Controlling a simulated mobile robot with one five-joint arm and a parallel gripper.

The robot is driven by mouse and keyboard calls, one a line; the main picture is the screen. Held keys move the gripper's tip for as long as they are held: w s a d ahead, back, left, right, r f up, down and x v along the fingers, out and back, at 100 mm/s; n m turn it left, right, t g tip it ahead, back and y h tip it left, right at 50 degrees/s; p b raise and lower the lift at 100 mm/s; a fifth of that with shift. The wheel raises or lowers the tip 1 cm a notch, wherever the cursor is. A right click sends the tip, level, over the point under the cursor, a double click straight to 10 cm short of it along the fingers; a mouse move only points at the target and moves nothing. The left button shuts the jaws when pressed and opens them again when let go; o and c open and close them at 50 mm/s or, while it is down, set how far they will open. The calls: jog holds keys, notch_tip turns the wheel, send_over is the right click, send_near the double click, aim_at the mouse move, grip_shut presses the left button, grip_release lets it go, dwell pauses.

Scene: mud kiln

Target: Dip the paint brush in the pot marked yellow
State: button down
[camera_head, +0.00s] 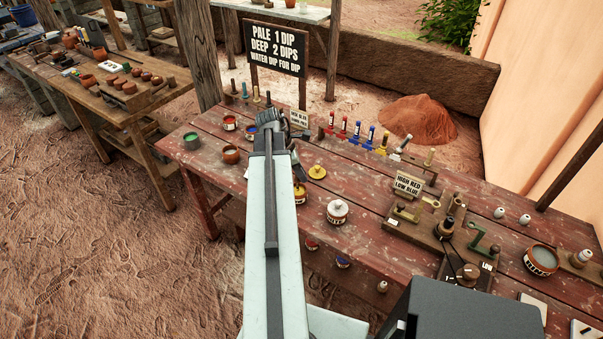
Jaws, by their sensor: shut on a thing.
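My gripper (272,122) is past the end of my pale arm, over the red plank table (370,250). A yellow lid with a knob (317,172) lies behind the pot. My arm hides part of the table.
A red-banded pot (229,123), a brown bowl (231,155) and a green-filled pot (191,140) stand left of my arm. A white-lidded pot (337,211) stands to its right. Several coloured bottles (356,132) line the back. A wooden device (440,232) fills the right.

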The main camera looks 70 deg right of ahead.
jog(key=shift+r+p, duration=2.4)
jog(key=shift+r, duration=0.4)
jog(key=shift+f, duration=0.1)
